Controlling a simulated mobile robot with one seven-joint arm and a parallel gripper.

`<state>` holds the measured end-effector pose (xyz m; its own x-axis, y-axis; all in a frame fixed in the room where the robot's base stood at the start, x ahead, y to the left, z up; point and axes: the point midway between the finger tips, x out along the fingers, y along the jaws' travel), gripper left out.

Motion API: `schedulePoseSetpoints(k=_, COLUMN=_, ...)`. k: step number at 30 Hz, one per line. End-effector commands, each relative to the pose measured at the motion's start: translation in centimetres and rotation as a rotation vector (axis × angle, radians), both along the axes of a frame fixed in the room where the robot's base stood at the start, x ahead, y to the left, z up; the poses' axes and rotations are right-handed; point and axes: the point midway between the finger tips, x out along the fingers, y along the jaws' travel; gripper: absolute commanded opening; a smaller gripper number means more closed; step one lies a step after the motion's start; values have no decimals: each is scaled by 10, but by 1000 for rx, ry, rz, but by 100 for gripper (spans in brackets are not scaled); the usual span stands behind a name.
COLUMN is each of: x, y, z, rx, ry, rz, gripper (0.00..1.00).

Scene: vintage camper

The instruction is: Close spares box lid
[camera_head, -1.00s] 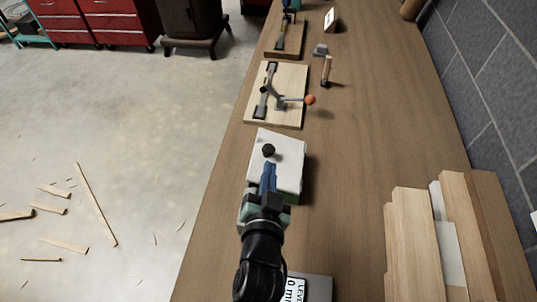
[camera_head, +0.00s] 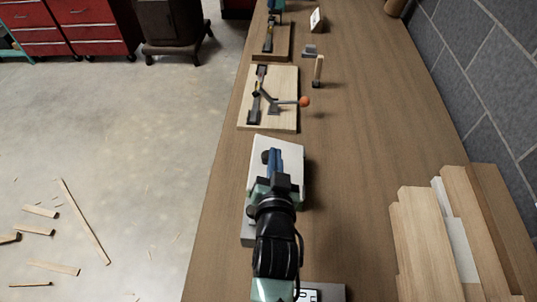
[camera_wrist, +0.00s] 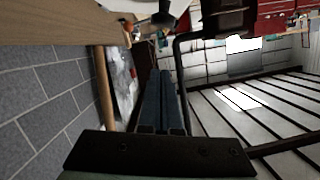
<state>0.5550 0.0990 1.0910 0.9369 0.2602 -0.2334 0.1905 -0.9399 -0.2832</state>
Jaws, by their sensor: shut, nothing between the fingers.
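The spares box stands on the wooden bench in the head view, with a white lid (camera_head: 291,153) and a round black knob (camera_head: 265,156). My gripper (camera_head: 275,153), with blue fingers, is over the lid, right beside the knob. I cannot tell if it touches the lid, or how far the lid is tilted. In the wrist view the shut, empty fingers (camera_wrist: 158,75) point towards the dark knob (camera_wrist: 163,18) and a pale strip of lid (camera_wrist: 133,6) at the top edge.
A board with a toggle clamp (camera_head: 270,97) and orange-tipped handle lies beyond the box, with a hammer (camera_head: 318,70) to its right. Stacked timber (camera_head: 430,235) stands at the right by the grey block wall (camera_head: 490,75). The bench between box and timber is clear.

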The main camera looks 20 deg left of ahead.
Motion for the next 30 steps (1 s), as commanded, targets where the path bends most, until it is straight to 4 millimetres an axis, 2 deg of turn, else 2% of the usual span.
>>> schedulePoseSetpoints(k=6, x=34, y=10, z=-6, rx=2, ry=0, rz=-1, gripper=0)
schedulePoseSetpoints(k=9, x=29, y=14, z=-26, rx=0, ry=5, rz=1, gripper=0)
schedulePoseSetpoints(k=15, x=28, y=19, z=-42, rx=1, ry=2, rz=1, gripper=0)
schedulePoseSetpoints(k=30, x=28, y=21, z=-51, rx=0, ry=0, rz=-1, gripper=0)
